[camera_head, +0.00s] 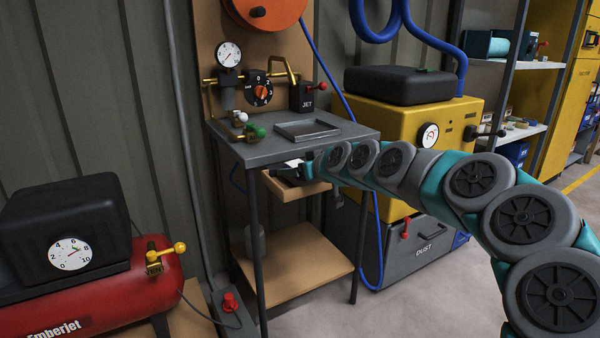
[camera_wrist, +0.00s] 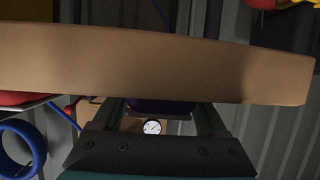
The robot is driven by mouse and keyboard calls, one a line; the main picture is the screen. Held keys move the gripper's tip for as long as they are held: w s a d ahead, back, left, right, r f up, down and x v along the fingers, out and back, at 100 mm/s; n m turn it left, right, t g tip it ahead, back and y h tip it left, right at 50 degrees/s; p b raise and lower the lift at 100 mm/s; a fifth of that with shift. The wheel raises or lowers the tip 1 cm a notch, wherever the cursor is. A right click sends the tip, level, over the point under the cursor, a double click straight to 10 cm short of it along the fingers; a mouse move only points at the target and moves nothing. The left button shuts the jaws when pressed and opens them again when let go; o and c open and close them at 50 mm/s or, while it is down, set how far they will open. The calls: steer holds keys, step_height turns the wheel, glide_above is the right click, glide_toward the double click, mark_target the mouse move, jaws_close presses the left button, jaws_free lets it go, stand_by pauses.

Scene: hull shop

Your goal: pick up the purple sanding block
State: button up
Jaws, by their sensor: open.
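A dark purple patch (camera_wrist: 160,106), likely the sanding block, shows between my fingers in the wrist view. It is mostly hidden by the tan board above it, and its full shape cannot be told. In the head view I cannot make out the block. My gripper (camera_head: 284,172) is at the open tan drawer (camera_head: 312,190) under the grey bench top (camera_head: 265,152). In the wrist view my gripper (camera_wrist: 160,112) is open, with a finger on each side of the purple patch. I cannot tell whether the fingers touch it.
The bench top lies close above my gripper; a shallow grey tray (camera_head: 307,130) sits on it. A lower shelf (camera_head: 295,262) is beneath. A yellow dust machine (camera_head: 392,130) stands at the right, a red compressor (camera_head: 115,300) at the left. Open floor shows at front right.

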steer(key=c, duration=1.1)
steer(key=shift+o, duration=0.2)
steer(key=shift+r, duration=0.1)
